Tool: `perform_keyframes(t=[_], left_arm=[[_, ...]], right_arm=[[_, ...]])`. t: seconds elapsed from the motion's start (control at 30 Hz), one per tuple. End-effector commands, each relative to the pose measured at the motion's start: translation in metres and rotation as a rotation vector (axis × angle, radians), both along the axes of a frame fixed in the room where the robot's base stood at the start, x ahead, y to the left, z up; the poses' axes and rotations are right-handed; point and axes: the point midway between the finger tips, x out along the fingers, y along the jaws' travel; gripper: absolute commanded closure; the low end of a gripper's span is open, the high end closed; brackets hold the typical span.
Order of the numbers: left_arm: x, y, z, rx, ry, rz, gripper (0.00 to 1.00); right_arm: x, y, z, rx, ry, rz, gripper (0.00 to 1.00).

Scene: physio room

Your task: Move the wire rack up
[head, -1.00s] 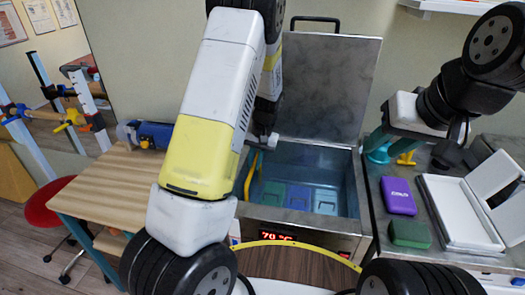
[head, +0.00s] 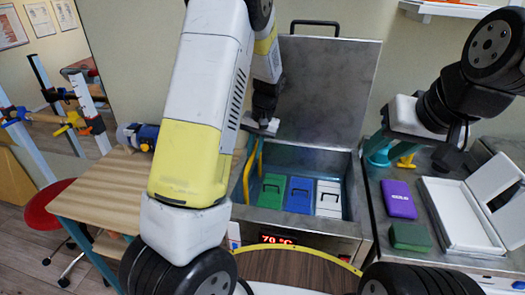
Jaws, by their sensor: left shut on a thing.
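A steel water tank (head: 300,222) stands open in the middle, its lid (head: 330,90) tilted up behind it. A green pack (head: 271,191), a blue pack (head: 299,195) and a white pack (head: 328,198) sit side by side high in the tank, clear in colour. The rack's wires under them are too fine to make out. A yellow bent bar (head: 247,178), apparently the wire rack's handle, rises at the tank's left side toward my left gripper (head: 263,122). That gripper is shut on it, partly hidden behind my arm. My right gripper (head: 462,137) is at the right; its fingers are unclear.
A wooden table (head: 105,190) with a blue roll (head: 140,135) stands left. On the right bench lie a purple box (head: 398,199), a dark green block (head: 410,236) and a white open tray (head: 460,215). Teal and yellow items (head: 385,155) stand near the tank's right edge.

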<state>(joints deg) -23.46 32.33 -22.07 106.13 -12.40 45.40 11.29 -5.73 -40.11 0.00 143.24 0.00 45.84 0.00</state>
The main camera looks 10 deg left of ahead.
Motion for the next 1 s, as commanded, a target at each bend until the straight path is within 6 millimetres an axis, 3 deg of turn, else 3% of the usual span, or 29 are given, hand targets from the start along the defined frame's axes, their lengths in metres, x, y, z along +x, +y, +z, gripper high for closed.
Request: perform_keyframes(t=[0.2,0.4,0.6,0.97,1.0], left_arm=[[0.001,-0.001,0.048,-0.002,-0.006,0.0,1.0],[0.001,0.0,0.076,-0.001,-0.005,-0.001,1.0],[0.001,0.0,0.089,-0.001,-0.003,-0.002,1.0],[0.001,0.0,0.093,0.0,-0.005,-0.001,1.0],[0.001,0.0,0.093,0.0,-0.006,-0.001,0.84]], right_arm=[[0.0,0.0,0.0,0.0,0.0,0.0,0.64],[0.0,0.0,0.0,0.0,0.0,0.0,0.64],[0.0,0.0,0.0,0.0,0.0,0.0,0.64],[0.0,0.0,0.0,0.0,0.0,0.0,0.64],[0.0,0.0,0.0,0.0,0.0,0.0,0.64]])
